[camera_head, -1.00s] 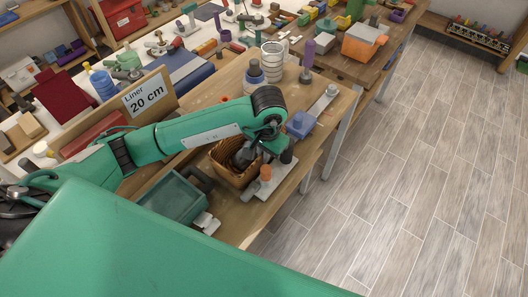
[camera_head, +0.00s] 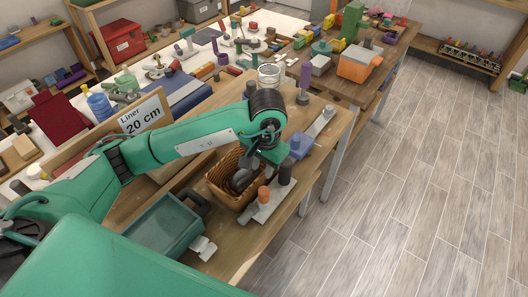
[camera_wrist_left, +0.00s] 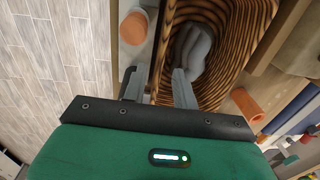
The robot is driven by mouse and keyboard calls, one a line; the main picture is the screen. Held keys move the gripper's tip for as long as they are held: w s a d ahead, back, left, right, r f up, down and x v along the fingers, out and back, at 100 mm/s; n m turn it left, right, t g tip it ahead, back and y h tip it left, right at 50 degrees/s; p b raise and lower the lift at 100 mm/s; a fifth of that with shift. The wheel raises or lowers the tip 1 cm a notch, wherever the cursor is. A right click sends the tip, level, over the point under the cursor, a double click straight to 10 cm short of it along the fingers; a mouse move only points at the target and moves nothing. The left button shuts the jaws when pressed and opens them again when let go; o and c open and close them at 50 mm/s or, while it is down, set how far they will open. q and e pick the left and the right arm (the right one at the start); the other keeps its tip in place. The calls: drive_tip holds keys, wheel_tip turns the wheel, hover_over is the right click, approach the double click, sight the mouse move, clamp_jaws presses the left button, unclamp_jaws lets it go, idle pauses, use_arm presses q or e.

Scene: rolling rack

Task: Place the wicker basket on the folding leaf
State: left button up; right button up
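The brown wicker basket (camera_head: 221,187) stands on the wooden table, with a grey object (camera_head: 241,179) inside it. In the left wrist view the basket (camera_wrist_left: 248,22) fills the upper middle, and its wall passes between my fingers. My left gripper (camera_head: 260,168) is at the basket's right rim in the head view. In the left wrist view my left gripper (camera_wrist_left: 158,88) has its fingers apart, one inside the basket and one outside, with visible gaps beside the wall. My right gripper is not in view. I cannot clearly identify the folding leaf.
A grey-green tray (camera_head: 165,229) stands left of the basket. A plate with an orange knob (camera_head: 263,194) and a dark cylinder (camera_head: 285,174) lies close on the basket's right. A "Liner 20 cm" sign (camera_head: 143,113) stands behind my arm. The floor at right is clear.

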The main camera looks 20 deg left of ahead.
sight(261, 179)
use_arm(q)
wheel_tip(261, 179, up, 7)
drive_tip(key=b, duration=0.1)
drive_tip(key=shift+d+b, duration=0.25)
drive_tip(key=shift+b, duration=0.05)
drive_tip(key=shift+o, duration=0.8)
drive_tip(key=shift+r, duration=0.15)
drive_tip(key=shift+h, duration=0.4)
drive_tip(key=f, duration=0.3)
drive_tip(key=a+f+b, duration=0.1)
drive_tip(key=f, duration=0.4)
drive_tip(key=shift+a+f+b, duration=0.2)
drive_tip(key=shift+f+b, duration=0.1)
drive_tip(key=shift+d+f+p, duration=0.15)
drive_tip(key=shift+f+p, duration=0.4)
drive_tip(key=shift+p, duration=0.05)
wheel_tip(261, 179, down, 3)
drive_tip(key=shift+w+f+p, duration=0.15)
drive_tip(key=shift+f+p, duration=0.05)
drive_tip(key=shift+p, duration=0.6)
drive_tip(key=shift+d+f, duration=0.1)
drive_tip(key=shift+f, duration=0.3)
clamp_jaws()
